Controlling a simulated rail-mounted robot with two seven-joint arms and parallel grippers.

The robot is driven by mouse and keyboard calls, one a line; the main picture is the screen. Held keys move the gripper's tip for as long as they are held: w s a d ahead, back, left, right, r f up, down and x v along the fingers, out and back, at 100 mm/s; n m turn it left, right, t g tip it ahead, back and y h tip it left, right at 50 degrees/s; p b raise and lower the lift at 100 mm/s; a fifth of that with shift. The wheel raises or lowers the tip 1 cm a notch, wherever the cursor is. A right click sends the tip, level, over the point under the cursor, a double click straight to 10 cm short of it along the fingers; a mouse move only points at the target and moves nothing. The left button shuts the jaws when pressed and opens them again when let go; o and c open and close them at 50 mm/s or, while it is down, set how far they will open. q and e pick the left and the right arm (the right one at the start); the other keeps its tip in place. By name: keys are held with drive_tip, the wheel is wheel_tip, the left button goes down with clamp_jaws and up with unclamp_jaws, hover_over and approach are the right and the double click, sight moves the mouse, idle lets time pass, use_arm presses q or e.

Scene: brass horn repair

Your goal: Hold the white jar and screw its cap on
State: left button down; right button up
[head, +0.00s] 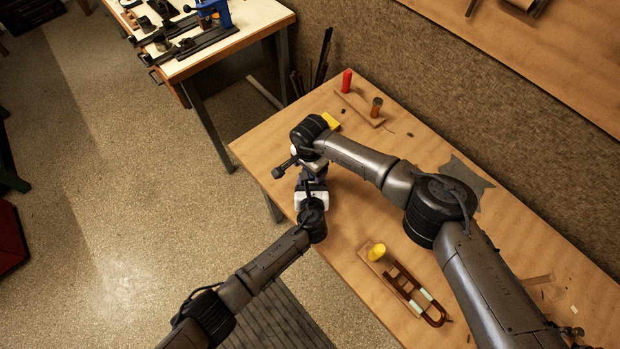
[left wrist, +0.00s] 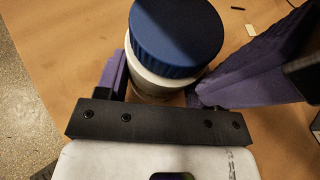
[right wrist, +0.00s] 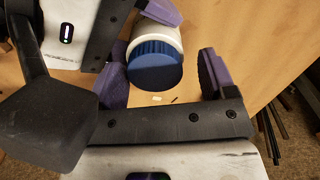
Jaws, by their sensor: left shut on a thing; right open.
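The white jar (left wrist: 150,83) stands between the purple fingers of my left gripper (left wrist: 160,88), which is shut on it. The blue cap (left wrist: 178,35) sits on the jar's mouth; I cannot tell how tightly. In the right wrist view the cap (right wrist: 155,66) lies between the open fingers of my right gripper (right wrist: 162,72). A gap shows between the cap and the right-hand finger; I cannot tell whether the other finger touches it. In the head view both hands meet near the table's left edge, and the arms mostly hide the jar.
On the wooden table (head: 345,235) are a yellow block (head: 330,121), a wooden stand (head: 360,107) with a red bottle (head: 347,80), a yellow-topped item (head: 376,251) and a brass slide (head: 430,312). A side bench (head: 262,22) holds a blue vise (head: 220,12).

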use_arm(q)
drive_tip(key=shift+w+a, duration=0.25)
drive_tip(key=shift+a, duration=0.05)
use_arm(e)
drive_tip(key=shift+s+d+f, duration=0.1)
use_arm(q)
drive_tip(key=shift+s+d, duration=0.15)
use_arm(e)
drive_tip(key=shift+r, duration=2.3)
drive_tip(key=shift+c, duration=0.4)
drive_tip(key=shift+r+n, duration=1.7)
drive_tip(key=shift+r, duration=0.1)
drive_tip(key=shift+f, duration=4.05)
